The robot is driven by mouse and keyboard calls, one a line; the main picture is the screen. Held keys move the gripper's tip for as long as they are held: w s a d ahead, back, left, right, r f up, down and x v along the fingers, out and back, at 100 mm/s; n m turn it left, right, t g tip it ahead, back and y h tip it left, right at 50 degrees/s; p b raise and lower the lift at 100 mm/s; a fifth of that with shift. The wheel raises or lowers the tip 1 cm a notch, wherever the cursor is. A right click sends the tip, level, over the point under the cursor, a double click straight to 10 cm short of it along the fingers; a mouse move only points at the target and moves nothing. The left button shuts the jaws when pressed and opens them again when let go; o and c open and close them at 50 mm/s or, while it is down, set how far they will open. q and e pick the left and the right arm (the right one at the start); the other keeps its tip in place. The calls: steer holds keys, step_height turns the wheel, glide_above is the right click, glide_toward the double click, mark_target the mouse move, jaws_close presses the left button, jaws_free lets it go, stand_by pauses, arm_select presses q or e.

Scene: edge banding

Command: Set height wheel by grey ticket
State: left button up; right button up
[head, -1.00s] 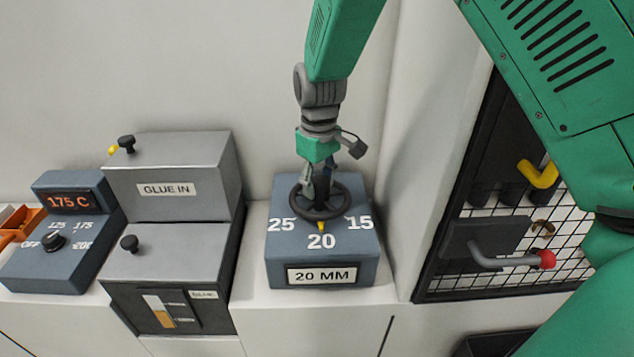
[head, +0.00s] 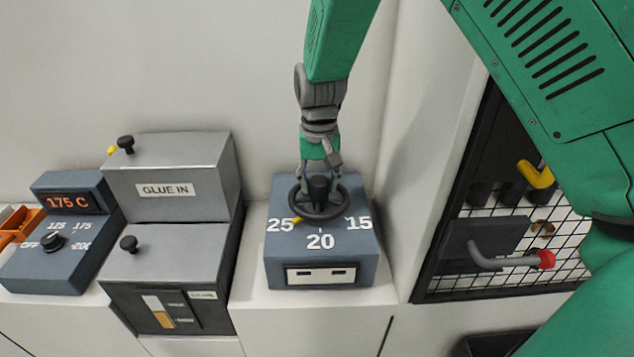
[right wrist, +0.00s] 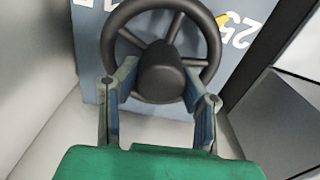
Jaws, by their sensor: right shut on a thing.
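The height wheel (head: 343,204) is a black spoked handwheel on top of a blue-grey box (head: 285,256) marked 25, 20 and 15. Its yellow pointer (head: 298,220) is beside the 25. The box's front display (head: 320,275) shows two dashes. My right gripper (head: 318,180) comes down from above and is shut on the wheel's hub. In the right wrist view, its two fingers (right wrist: 160,92) straddle the dark hub (right wrist: 161,72), and the yellow pointer (right wrist: 221,20) is near the 25. No grey ticket can be made out. My left gripper is not in view.
Left of the wheel box stand a grey GLUE IN unit (head: 215,160) and a blue control box (head: 40,268) reading 175 C. At right is a black mesh panel (head: 500,282) with a red-tipped handle (head: 545,259). A white wall is behind.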

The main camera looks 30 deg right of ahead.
mark_target(318, 180)
steer(key=shift+s+f+m, duration=0.1)
steer(key=shift+s+m, duration=0.05)
steer(key=shift+m, duration=0.65)
steer(key=shift+s+f+m, duration=0.1)
steer(key=shift+m, duration=0.7)
steer(key=shift+a, duration=0.1)
steer(key=o, duration=1.1)
steer(key=shift+o, duration=0.2)
steer(key=shift+r, duration=0.1)
steer(key=shift+w+r, duration=0.2)
steer(key=shift+r, duration=0.3)
step_height(318, 180, up, 11)
